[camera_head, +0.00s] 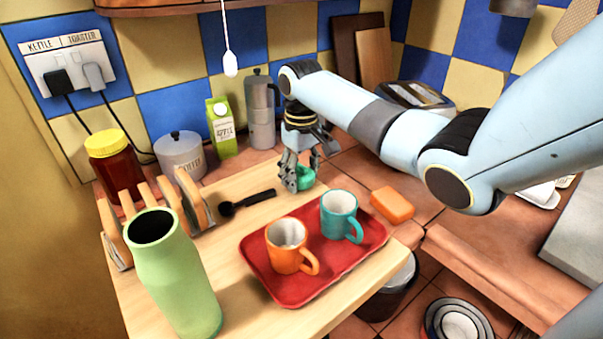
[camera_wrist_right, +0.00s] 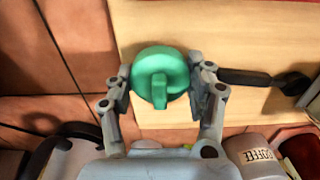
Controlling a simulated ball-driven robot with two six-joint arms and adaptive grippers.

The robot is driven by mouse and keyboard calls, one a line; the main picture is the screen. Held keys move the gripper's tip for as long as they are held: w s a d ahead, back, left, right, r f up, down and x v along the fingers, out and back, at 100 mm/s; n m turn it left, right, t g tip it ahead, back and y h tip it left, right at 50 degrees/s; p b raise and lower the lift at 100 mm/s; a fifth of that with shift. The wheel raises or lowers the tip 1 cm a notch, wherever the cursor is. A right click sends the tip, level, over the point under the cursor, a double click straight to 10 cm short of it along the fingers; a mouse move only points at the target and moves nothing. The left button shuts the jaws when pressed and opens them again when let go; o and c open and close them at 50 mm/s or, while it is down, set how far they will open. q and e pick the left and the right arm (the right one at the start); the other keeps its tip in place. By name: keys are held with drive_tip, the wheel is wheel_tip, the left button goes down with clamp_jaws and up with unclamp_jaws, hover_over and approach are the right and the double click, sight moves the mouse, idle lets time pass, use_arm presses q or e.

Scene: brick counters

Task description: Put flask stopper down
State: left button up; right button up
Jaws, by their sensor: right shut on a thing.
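The flask stopper (camera_head: 304,178) is a round green piece with a raised bar on top. My right gripper (camera_head: 299,181) is shut on it, near the back right part of the wooden board. In the right wrist view the stopper (camera_wrist_right: 161,78) sits between the two fingertips, over the board's edge area. I cannot tell whether it touches the board. The green flask (camera_head: 172,270) stands upright and open at the front left of the board. My left gripper is not in view.
A red tray (camera_head: 268,279) holds an orange mug (camera_head: 287,245) and a teal mug (camera_head: 338,213). A black scoop (camera_head: 247,203) lies left of the stopper. An orange sponge (camera_head: 392,204) is to the right. A coffee tin (camera_head: 181,157), carton (camera_head: 220,128) and moka pot (camera_head: 260,112) stand behind.

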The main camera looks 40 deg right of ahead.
sight(301, 166)
drive_tip(key=shift+f, duration=0.1)
drive_tip(key=o, duration=1)
drive_tip(key=shift+o, duration=0.2)
wheel_tip(301, 166, up, 12)
drive_tip(key=shift+r, duration=0.1)
